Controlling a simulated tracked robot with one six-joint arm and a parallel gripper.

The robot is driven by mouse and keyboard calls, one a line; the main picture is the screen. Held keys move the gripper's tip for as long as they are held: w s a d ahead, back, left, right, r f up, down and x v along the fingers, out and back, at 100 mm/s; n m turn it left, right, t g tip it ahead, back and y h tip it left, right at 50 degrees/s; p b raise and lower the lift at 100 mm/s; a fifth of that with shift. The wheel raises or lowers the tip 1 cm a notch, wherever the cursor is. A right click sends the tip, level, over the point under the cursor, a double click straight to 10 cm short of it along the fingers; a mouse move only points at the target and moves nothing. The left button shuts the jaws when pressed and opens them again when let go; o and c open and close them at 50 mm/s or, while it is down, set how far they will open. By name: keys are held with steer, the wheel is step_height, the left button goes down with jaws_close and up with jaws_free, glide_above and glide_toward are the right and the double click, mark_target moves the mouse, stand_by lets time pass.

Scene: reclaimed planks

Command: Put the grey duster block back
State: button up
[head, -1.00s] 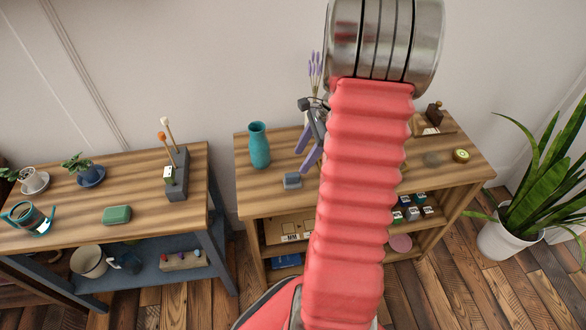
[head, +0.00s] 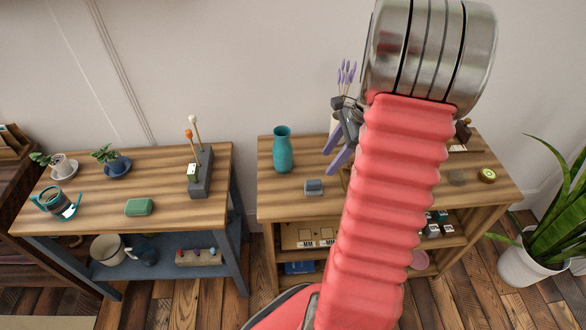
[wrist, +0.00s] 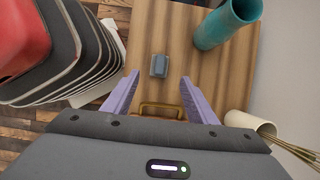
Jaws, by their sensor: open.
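The grey duster block (head: 313,187) lies on the top of the right-hand wooden table (head: 283,204), near its front left, in front of a teal vase (head: 282,150). In the wrist view the block (wrist: 159,66) shows just beyond the fingertips, roughly centred between them. My gripper (head: 331,159) has purple fingers that are apart and empty. It hangs over the table, to the right of and above the block; part of it is hidden behind my red arm. The wrist view shows both fingers (wrist: 159,80) spread wide, with no visible contact with the block.
The teal vase (wrist: 228,22) and a cream vase with stems (wrist: 248,122) stand right in the wrist view. A brass handle (wrist: 162,110) shows between the fingers. The left table (head: 95,200) holds a green block (head: 139,207), a dark mallet stand (head: 201,176) and potted plants.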

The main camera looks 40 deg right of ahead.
steer(key=shift+a, duration=0.1)
steer(key=w+a+r+n+h, duration=0.1)
steer(key=a+r+n, duration=0.5)
steer(key=a, duration=0.3)
steer(key=a+r+n+h, duration=0.2)
steer(key=a+r+n, duration=0.3)
steer(key=a, duration=0.4)
steer(key=s+a+r+n+t, duration=0.1)
steer(key=s+a+r+n, duration=0.1)
steer(key=s+a+n, duration=0.2)
steer(key=s+a+r+n+t, duration=0.2)
steer(key=s+a+r+n, duration=0.1)
steer(key=a+n, duration=0.6)
steer(key=shift+s+a+r+n+h, duration=0.3)
steer(key=shift+s+a+n+h, duration=0.1)
steer(key=shift+s+a, duration=0.5)
steer(key=shift+d, duration=0.1)
